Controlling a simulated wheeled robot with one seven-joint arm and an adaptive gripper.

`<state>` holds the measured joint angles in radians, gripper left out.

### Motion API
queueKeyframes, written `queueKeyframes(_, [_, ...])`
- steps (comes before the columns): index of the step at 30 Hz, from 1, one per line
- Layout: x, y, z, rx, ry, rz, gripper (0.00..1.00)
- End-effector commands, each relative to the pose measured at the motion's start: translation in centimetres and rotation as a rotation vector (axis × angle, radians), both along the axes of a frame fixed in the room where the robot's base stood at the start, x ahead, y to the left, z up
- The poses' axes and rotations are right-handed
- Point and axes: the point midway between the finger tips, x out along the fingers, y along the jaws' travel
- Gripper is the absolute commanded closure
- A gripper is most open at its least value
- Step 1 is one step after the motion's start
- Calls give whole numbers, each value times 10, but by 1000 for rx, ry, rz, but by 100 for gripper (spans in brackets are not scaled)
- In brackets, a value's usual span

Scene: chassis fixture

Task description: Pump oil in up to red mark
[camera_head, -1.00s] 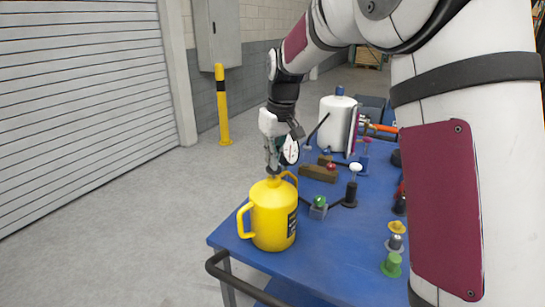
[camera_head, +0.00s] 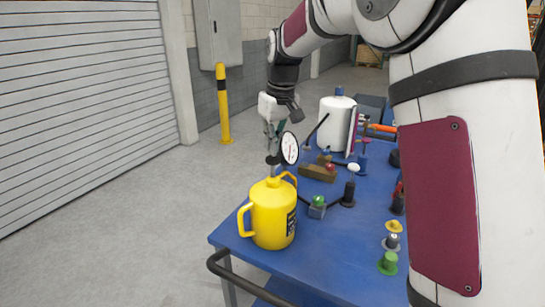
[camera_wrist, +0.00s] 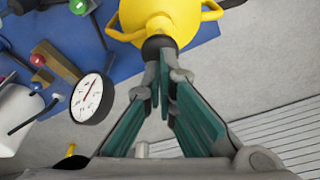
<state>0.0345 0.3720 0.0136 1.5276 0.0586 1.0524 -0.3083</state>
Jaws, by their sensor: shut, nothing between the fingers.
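The yellow oil can (camera_head: 272,215) stands upright on the near left corner of the blue cart top. Its dark pump knob (camera_head: 272,160) stands up above the can on a thin stem; it also shows in the wrist view (camera_wrist: 157,44). My gripper (camera_head: 272,150) is over the can, pointing down, with its fingers shut and empty. The fingertips (camera_wrist: 165,58) are at the knob; I cannot tell whether they touch it. A round white gauge (camera_head: 290,148) with a dark rim is beside the gripper. Its red needle shows in the wrist view (camera_wrist: 88,93); its red mark is too small to tell.
A white tank (camera_head: 336,125) stands farther back on the blue cart (camera_head: 290,262). Several small knobs and a brown block (camera_head: 318,173) lie right of the can. The cart's handle (camera_head: 222,268) is at the front left. Open floor lies left.

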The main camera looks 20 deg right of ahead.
Motion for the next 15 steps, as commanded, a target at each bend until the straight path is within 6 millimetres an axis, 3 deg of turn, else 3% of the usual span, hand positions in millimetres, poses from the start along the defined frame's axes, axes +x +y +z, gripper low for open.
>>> queueKeyframes(9, [0, 0, 37, 0, -4, 0, 100])
queueKeyframes(15, [0, 0, 52, 1, -2, 0, 100])
